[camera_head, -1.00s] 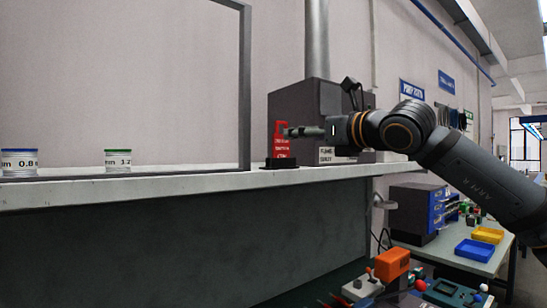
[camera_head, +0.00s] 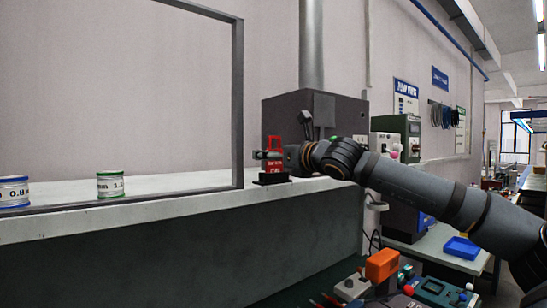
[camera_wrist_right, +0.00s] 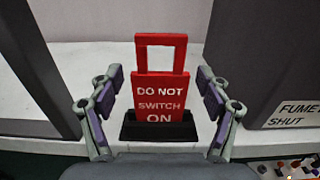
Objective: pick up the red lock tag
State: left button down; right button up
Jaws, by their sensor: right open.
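The red lock tag (camera_wrist_right: 160,92) stands upright in a black holder (camera_wrist_right: 158,131) on the white shelf. It has an open loop at the top and white lettering reading "DO NOT SWITCH ON". My right gripper (camera_wrist_right: 160,95) is open, with one finger on each side of the tag and a gap to each. In the head view the tag (camera_head: 274,143) is partly hidden by my right gripper (camera_head: 268,155), and the holder (camera_head: 272,180) shows below it. My left gripper is not in view.
A dark box (camera_head: 290,115) with a pipe stands behind the tag. A dark frame post (camera_head: 238,105) rises left of it. Two labelled spools, blue-rimmed (camera_head: 14,191) and green-rimmed (camera_head: 110,185), sit further left. An orange device (camera_head: 382,265) is below.

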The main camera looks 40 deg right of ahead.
jog(key=shift+s, duration=0.15)
jog(key=shift+s+r, duration=0.1)
jog(key=shift+c, duration=1)
jog(key=c, duration=1.1)
jog(key=shift+o, duration=0.2)
jog(key=shift+r, duration=0.1)
notch_tip(320, 180, up, 10)
jog(key=p, duration=0.4)
jog(key=shift+a+p, duration=0.1)
jog(key=shift+p, duration=0.25)
